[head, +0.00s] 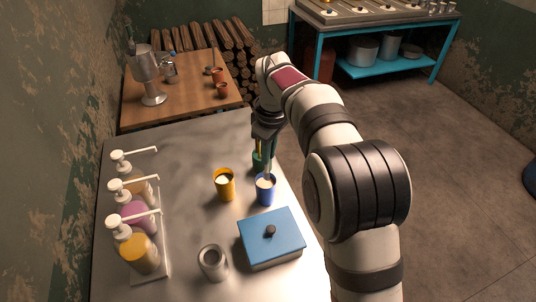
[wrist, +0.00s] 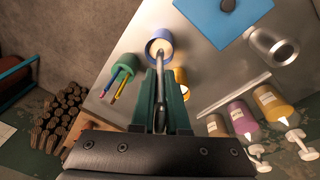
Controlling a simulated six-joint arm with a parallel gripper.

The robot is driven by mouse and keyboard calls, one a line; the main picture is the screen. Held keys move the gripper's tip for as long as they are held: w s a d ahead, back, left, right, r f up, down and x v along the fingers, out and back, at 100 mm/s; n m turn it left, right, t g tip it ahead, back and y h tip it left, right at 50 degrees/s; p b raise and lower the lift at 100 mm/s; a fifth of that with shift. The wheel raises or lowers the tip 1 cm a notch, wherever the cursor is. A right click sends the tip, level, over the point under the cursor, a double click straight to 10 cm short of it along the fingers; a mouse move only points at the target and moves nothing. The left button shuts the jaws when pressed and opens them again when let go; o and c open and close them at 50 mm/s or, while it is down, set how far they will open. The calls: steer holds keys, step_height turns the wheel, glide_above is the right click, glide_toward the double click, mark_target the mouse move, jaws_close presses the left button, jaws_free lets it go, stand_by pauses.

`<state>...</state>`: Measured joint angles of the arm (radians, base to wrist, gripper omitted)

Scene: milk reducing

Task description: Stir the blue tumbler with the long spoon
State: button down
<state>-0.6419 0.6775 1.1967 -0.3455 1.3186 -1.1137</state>
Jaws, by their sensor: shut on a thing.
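The blue tumbler (head: 265,190) stands upright on the metal table, with pale liquid inside. In the wrist view the blue tumbler (wrist: 158,38) shows at the top centre. My gripper (head: 268,135) is above the tumbler, pointing down, its fingers shut on the long spoon (wrist: 160,75). The spoon's far end reaches into the blue tumbler's mouth; its tip is hidden inside. In the head view the spoon (head: 267,172) shows as a thin shaft at the rim. I cannot tell whether it touches the tumbler's wall.
A yellow cup (head: 225,187) stands left of the tumbler. A green cup (wrist: 124,66) holding coloured sticks stands close by. A blue-lidded box (head: 271,238), a metal cup (head: 213,263) and several pump bottles (head: 139,252) are on the metal table. A wooden table (head: 190,90) stands behind.

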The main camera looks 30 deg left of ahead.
stand_by(0.5)
step_height(320, 180, up, 5)
stand_by(0.3)
stand_by(0.5)
